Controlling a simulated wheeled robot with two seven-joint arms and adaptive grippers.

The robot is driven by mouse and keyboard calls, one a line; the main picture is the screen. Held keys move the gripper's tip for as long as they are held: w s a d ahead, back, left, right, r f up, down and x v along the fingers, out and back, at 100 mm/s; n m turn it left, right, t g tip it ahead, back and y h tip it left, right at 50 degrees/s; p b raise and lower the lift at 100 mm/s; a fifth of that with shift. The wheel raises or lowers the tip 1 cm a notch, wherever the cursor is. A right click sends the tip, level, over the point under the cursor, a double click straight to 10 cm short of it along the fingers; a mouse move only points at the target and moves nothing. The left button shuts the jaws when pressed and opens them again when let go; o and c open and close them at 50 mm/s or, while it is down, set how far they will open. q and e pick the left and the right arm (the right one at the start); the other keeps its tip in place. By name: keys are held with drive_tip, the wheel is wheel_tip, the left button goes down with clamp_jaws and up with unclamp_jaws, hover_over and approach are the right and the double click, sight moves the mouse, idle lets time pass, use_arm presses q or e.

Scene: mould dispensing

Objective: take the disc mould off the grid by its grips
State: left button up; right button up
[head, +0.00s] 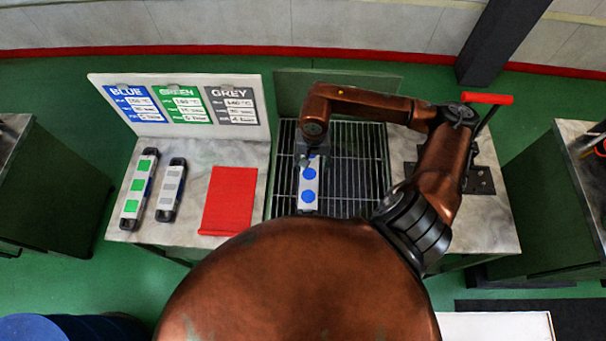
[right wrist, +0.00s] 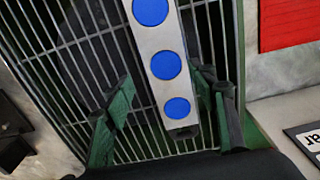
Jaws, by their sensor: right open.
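The disc mould (head: 308,190) is a pale narrow bar with round blue discs. It lies on the metal grid (head: 350,165); its near end is partly hidden by my own body in the head view. The mould also shows in the right wrist view (right wrist: 168,90), with several blue discs and a dark end. My right gripper (head: 309,150) is over the far end of the mould. In the right wrist view its two fingers (right wrist: 166,84) are open, one on each side of the mould, with gaps visible. My left gripper is not in view.
A sign board (head: 180,105) stands behind. A red-handled lever (head: 487,99) stands at right.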

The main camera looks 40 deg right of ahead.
sight(309, 173)
drive_tip(key=o, duration=0.3)
drive_tip(key=shift+f, duration=0.9)
drive_tip(key=shift+o, duration=0.7)
drive_tip(key=f, duration=0.1)
drive_tip(key=w+f+p, duration=0.1)
drive_tip(key=f, duration=0.1)
drive_tip(key=shift+a+f, duration=0.15)
drive_tip(key=shift+f, duration=0.65)
drive_tip(key=shift+c, duration=0.6)
clamp_jaws()
